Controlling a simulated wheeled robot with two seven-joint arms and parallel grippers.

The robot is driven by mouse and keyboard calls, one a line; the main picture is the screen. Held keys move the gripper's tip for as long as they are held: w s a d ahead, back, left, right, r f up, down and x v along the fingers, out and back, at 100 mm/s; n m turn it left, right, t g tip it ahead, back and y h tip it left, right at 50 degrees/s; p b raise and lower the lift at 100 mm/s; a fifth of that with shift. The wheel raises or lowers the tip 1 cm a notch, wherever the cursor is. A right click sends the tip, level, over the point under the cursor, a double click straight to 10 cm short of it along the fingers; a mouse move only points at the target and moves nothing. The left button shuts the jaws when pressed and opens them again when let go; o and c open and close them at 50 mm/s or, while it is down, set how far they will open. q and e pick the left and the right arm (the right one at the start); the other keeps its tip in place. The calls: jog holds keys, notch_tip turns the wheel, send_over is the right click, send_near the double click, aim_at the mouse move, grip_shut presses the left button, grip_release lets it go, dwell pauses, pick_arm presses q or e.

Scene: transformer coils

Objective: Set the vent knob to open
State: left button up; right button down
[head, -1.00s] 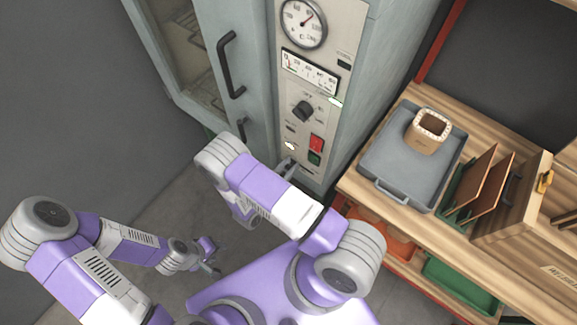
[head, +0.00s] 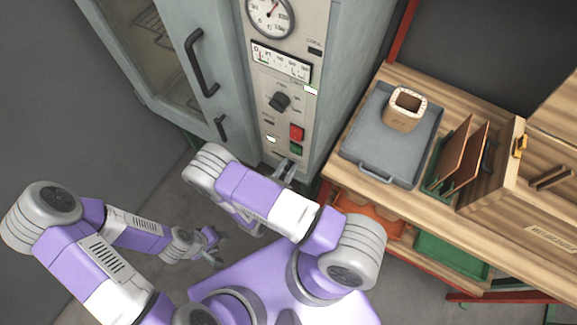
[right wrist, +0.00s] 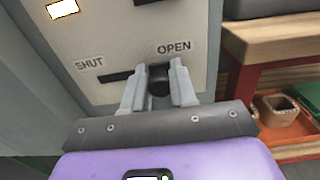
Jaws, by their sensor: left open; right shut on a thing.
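The vent knob (right wrist: 158,88) is a small dark knob at the right end of a dark slot, just below the OPEN label (right wrist: 174,48) in the right wrist view. The SHUT label (right wrist: 89,63) is at the slot's left end. My right gripper (right wrist: 160,82) is shut on the knob, a finger on each side. In the head view my right gripper (head: 287,171) is at the bottom of the oven's control panel (head: 262,108), and the knob is hard to make out there. My left gripper (head: 217,250) is open and empty, low and away from the oven.
Above on the panel are a dark rotary knob (head: 279,101), a red button (head: 297,131) and a green button (head: 295,149). A wooden bench at right holds a grey tray (head: 357,157) with a brown coil (head: 405,108). The bench's edge is close to the oven's right side.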

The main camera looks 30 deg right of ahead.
jog(key=c, duration=1)
grip_release()
jog(key=shift+s+d, duration=0.1)
jog(key=shift+s, duration=0.1)
jog(key=shift+o, duration=0.2)
jog(key=v, duration=0.7)
jog(key=shift+a, duration=0.3)
jog(key=shift+s, duration=0.15)
